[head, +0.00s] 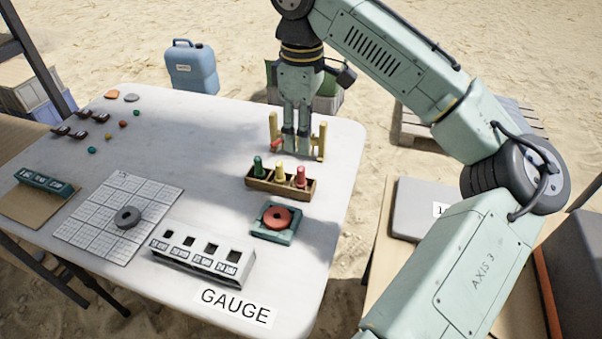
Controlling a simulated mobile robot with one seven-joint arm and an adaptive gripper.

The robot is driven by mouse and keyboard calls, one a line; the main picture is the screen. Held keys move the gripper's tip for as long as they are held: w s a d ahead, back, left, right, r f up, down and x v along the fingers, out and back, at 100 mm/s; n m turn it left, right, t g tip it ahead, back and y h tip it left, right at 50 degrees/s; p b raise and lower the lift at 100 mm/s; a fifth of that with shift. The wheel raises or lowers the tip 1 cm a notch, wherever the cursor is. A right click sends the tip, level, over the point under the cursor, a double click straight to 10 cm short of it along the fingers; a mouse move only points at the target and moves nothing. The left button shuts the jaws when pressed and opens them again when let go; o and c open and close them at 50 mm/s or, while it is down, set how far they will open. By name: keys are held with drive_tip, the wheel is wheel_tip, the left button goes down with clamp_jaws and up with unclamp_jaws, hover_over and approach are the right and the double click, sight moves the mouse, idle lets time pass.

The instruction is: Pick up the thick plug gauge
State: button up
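My gripper (296,149) points straight down at the far right of the white table, between two yellow posts. Its two fingers show close together with a narrow gap. I cannot tell whether anything is between them. A small red-orange piece (277,146) shows just left of the fingertips, at the left post; the rest of it is hidden. Nearer, a wooden rack (262,184) holds three upright plug-like pieces: green (258,166), yellow (279,171) and red (301,177). They are apart from my gripper. Which piece is the thick plug gauge is not clear at this size.
The yellow posts (322,141) stand close on both sides of my gripper. A teal tray with a red-orange disc (275,217), a white block with square holes (203,256) and a grid sheet with a grey ring (127,217) lie nearer. The table's middle is clear.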

sight(301, 168)
drive_tip(key=f, duration=0.9)
drive_tip(key=shift+s+a+f+p, duration=0.1)
drive_tip(key=shift+s+p, duration=0.3)
clamp_jaws()
